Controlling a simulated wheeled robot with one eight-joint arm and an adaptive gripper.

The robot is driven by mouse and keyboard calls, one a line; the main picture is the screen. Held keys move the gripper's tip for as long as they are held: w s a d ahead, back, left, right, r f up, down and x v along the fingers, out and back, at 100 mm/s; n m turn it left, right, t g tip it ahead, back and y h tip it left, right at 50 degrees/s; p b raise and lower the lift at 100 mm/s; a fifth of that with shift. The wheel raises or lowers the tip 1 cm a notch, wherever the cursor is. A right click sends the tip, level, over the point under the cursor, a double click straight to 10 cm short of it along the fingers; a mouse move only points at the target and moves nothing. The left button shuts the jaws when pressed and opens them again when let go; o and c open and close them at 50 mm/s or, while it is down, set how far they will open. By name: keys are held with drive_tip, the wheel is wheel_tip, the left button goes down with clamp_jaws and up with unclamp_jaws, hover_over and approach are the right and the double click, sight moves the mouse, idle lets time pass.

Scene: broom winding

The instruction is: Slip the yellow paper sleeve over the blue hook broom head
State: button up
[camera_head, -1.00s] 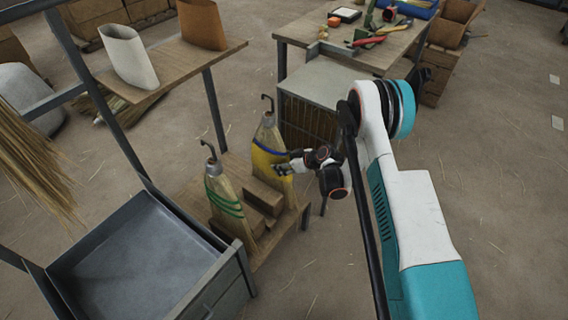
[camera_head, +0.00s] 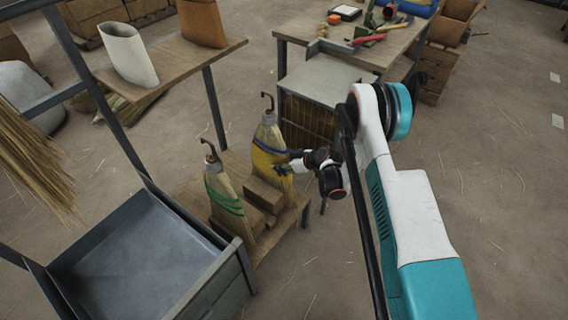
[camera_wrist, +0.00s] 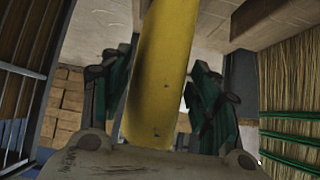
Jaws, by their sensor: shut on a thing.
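The yellow paper sleeve (camera_head: 267,163) is around the lower part of the blue-banded hook broom head (camera_head: 268,131) in the head view. The broom head stands upright, its dark hook on top, on a low wooden bench. A strip of the blue band shows near the sleeve's upper edge. My gripper (camera_head: 285,169) comes in from the right and is shut on the sleeve. In the wrist view the yellow sleeve (camera_wrist: 160,75) runs between the two dark green fingers. The sleeve's lower edge and far side are hidden.
A green-banded hook broom head (camera_head: 222,190) stands close on the left, with wooden blocks (camera_head: 262,195) beside it. A grey tray (camera_head: 140,250) lies front left. A metal cage cabinet (camera_head: 310,115) and a tool table (camera_head: 385,50) stand behind. Open floor lies right.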

drive_tip(key=shift+f, duration=0.1)
drive_tip(key=o, duration=0.9)
drive_tip(key=shift+o, duration=0.2)
drive_tip(key=v, duration=1.2)
drive_tip(key=s+d+r+m+h, duration=0.1)
drive_tip(key=s+r+m, duration=0.15)
drive_tip(key=r, duration=0.65)
drive_tip(key=s+d+r+m+h, duration=0.1)
drive_tip(key=s+d+r, duration=0.15)
drive_tip(key=r, duration=0.75)
drive_tip(key=s+d+r+m+h, duration=0.15)
drive_tip(key=s+r, duration=0.25)
drive_tip(key=r, duration=0.5)
drive_tip(key=s+d+r+m+h, duration=0.1)
drive_tip(key=s+d+r, duration=0.1)
drive_tip(key=s, duration=0.6)
drive_tip(key=s+d+r+m+h, duration=0.1)
drive_tip(key=s+r+m+h, duration=0.1)
drive_tip(key=s, duration=0.6)
drive_tip(key=s+d+r+m+t+h, duration=0.1)
drive_tip(key=s+r, duration=0.3)
drive_tip(key=s, duration=0.5)
drive_tip(key=shift+d+r+m, duration=0.3)
drive_tip(key=shift+d+m, duration=0.4)
drive_tip(key=shift+d, duration=0.1)
